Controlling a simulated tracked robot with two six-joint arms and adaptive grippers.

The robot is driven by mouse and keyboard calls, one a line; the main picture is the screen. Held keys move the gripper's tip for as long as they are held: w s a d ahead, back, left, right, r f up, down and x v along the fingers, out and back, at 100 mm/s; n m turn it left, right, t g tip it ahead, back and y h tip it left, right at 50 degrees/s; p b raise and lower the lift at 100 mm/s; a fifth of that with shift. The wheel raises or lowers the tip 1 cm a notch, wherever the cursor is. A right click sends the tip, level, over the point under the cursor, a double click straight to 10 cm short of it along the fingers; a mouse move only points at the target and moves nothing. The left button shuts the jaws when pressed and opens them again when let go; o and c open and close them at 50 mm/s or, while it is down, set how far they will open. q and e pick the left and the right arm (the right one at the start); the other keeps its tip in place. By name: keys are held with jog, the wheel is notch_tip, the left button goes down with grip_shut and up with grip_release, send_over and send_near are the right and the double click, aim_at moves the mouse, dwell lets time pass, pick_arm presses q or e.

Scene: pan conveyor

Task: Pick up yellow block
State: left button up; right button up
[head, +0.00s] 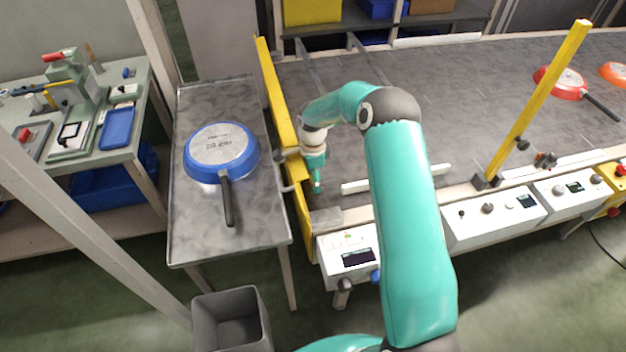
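A long upright yellow board (272,95) stands across the left end of the conveyor and is the nearest yellow, block-like thing to my arm. My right gripper (286,172) is at this board's nearer half, and its grey finger parts overlap the board's edge in the view. I cannot tell whether the fingers touch or grip it. Part of the board is hidden behind the gripper. My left gripper is not in view.
A blue pan (222,152) lies on the metal side table (190,235) left of the board. Red (562,83) and orange (615,73) pans lie on the conveyor (480,85) at far right. A slanted yellow post (535,105) rises there. A grey bin (230,310) stands below.

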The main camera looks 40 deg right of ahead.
jog(key=c, duration=0.8)
jog(key=shift+c, duration=0.2)
